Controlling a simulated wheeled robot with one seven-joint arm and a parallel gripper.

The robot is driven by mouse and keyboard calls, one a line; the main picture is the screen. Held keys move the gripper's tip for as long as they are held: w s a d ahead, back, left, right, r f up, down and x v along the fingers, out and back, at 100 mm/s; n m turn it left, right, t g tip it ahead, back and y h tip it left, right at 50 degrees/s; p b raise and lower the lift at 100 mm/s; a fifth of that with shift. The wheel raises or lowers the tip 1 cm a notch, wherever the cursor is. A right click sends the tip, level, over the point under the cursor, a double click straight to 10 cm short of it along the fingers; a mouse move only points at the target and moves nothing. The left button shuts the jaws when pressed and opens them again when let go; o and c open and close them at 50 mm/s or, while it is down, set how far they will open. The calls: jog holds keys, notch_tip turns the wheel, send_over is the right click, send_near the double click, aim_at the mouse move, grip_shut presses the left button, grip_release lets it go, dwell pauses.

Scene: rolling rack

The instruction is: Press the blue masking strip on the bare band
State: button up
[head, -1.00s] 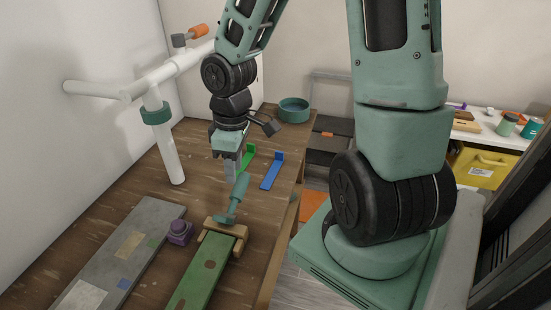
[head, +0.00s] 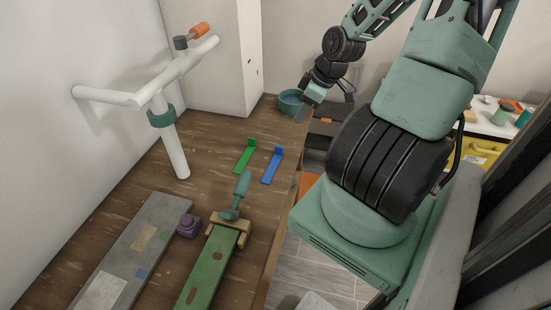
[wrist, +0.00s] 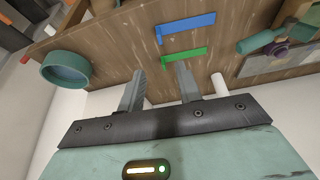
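The blue strip (head: 272,165), bent up at its far end, lies on the brown bench near its right edge. It also shows in the wrist view (wrist: 187,27). A similar green strip (head: 245,157) lies to its left. My gripper (head: 301,113) is in the air toward the bench's far right end, apart from both strips. In the wrist view its two fingers (wrist: 160,68) stand apart with nothing between them. A green board (head: 207,265) with brown patches lies in front, with a wooden block at its far end. I cannot tell which surface is the bare band.
A teal-handled tool (head: 239,192) stands at the wooden block (head: 232,222). A purple knob (head: 188,225) and grey board (head: 130,255) lie left. A white tube stand (head: 173,140) rises behind. A teal bowl (head: 290,101) is at the back. Bench around the strips is clear.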

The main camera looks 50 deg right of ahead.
jog(key=b, duration=0.2)
send_near(280, 147)
jog(key=x, duration=0.2)
jog(key=shift+p+x, duration=0.3)
jog(key=shift+x, duration=3.2)
jog(key=shift+w+d, duration=0.1)
grip_shut()
